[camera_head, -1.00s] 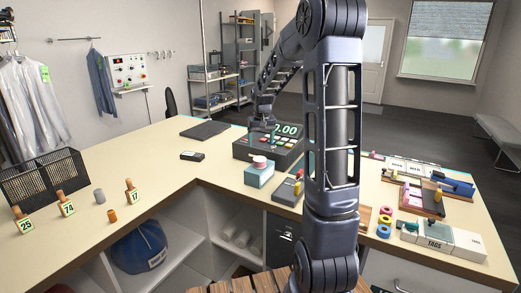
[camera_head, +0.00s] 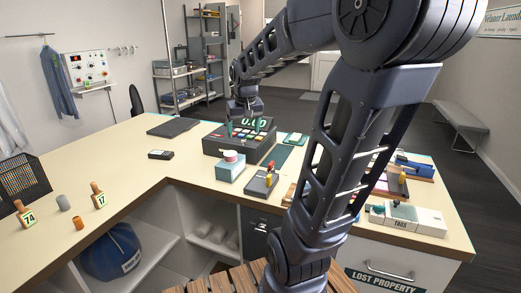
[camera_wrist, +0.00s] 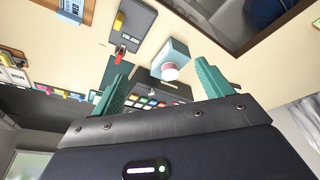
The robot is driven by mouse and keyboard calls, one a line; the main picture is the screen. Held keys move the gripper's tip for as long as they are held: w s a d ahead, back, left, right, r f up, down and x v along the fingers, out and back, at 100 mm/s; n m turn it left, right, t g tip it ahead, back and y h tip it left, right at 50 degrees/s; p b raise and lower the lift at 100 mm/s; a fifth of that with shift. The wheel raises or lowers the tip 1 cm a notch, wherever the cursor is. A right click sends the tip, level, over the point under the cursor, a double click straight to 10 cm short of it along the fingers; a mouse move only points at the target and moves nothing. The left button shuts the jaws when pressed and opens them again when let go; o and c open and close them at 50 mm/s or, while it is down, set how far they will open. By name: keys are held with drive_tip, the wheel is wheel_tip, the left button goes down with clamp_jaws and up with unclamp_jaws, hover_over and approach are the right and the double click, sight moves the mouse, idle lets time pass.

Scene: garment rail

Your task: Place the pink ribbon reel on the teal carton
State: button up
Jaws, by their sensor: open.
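The pink ribbon reel (camera_head: 230,156), a small round pink piece with a pale face, sits on top of the teal carton (camera_head: 230,173), a pale blue-green box on the counter. Both also show in the wrist view, the reel (camera_wrist: 169,71) against the carton (camera_wrist: 175,49). My gripper (camera_head: 244,127) is open and empty, with teal fingers spread. It hangs over the cash register, behind the carton and apart from it. In the wrist view my gripper (camera_wrist: 161,70) has its fingertips well apart, with the reel and carton seen beyond them.
The dark cash register (camera_head: 240,141) stands behind the carton. Numbered tags (camera_head: 99,196) and a wire basket (camera_head: 22,180) are at left. My arm hides part of the right counter. The counter left of the carton is mostly clear.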

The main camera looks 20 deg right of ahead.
drive_tip(key=s+f+t, duration=0.1)
drive_tip(key=s, duration=1.3)
drive_tip(key=shift+s+f, duration=0.2)
drive_tip(key=shift+s, duration=0.15)
